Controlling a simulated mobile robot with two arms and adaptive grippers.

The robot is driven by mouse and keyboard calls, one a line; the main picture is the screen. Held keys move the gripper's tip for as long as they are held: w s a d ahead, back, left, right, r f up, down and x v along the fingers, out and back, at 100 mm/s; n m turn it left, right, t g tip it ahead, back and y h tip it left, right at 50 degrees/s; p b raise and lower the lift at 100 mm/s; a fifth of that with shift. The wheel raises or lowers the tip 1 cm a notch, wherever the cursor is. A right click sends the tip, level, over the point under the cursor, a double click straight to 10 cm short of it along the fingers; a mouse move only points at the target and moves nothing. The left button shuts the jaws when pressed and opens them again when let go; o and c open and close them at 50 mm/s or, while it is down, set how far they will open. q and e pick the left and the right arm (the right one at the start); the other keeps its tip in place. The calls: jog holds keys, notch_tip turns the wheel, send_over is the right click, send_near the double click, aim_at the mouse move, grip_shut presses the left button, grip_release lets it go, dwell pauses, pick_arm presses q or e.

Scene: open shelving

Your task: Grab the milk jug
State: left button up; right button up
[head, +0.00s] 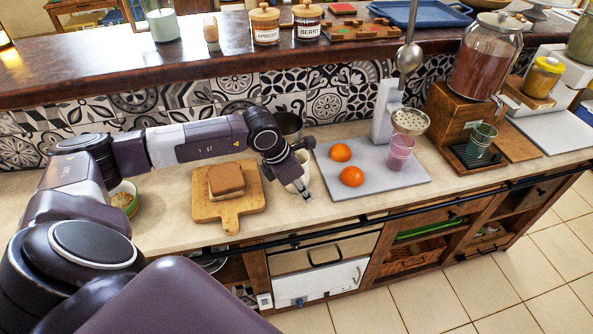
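My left arm reaches in over the counter, and its gripper (302,190) points down, with the fingers at a cream-white rounded vessel (303,165). The gripper hides part of this vessel, and I cannot tell whether the fingers touch it or are open. I cannot tell for sure which of the two is the milk jug. My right gripper is not in view.
A wooden board (230,223) with bread lies left of the gripper. A grey tray (405,183) with two oranges (351,176) and a pink glass (400,152) is to the right. A bowl (123,199) sits further left. The raised shelf (185,62) runs behind.

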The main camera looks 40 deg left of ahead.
pick_arm(q)
jog(key=shift+c, duration=0.5)
grip_shut()
jog(key=shift+r, duration=0.15)
